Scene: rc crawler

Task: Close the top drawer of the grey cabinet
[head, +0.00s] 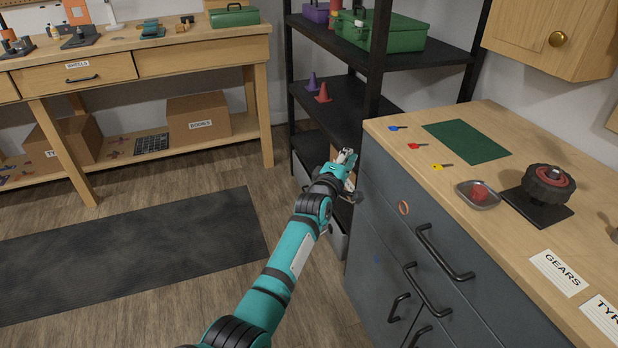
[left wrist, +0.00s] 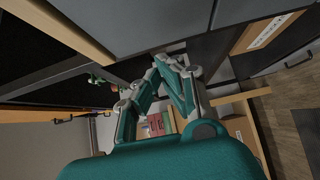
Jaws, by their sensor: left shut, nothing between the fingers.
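The grey cabinet (head: 376,222) stands at the right in the head view under a light wooden top. Its top drawer (head: 470,300) has a black bar handle (head: 443,254), and I see no clear gap around its front. My left gripper (head: 346,158) is beside the cabinet's far left corner, shut and empty, apart from the handle. Whether it touches the cabinet, I cannot tell. In the left wrist view the closed fingers (left wrist: 168,66) show near grey panels (left wrist: 260,35). My right gripper is not in view.
A black shelf (head: 345,118) stands just behind the gripper, with a green toolbox (head: 400,36) and small cones. The cabinet top holds keys, a green mat (head: 467,141), a small tray (head: 478,194) and a wheel (head: 548,184). Floor with a dark mat (head: 130,255) lies open at left.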

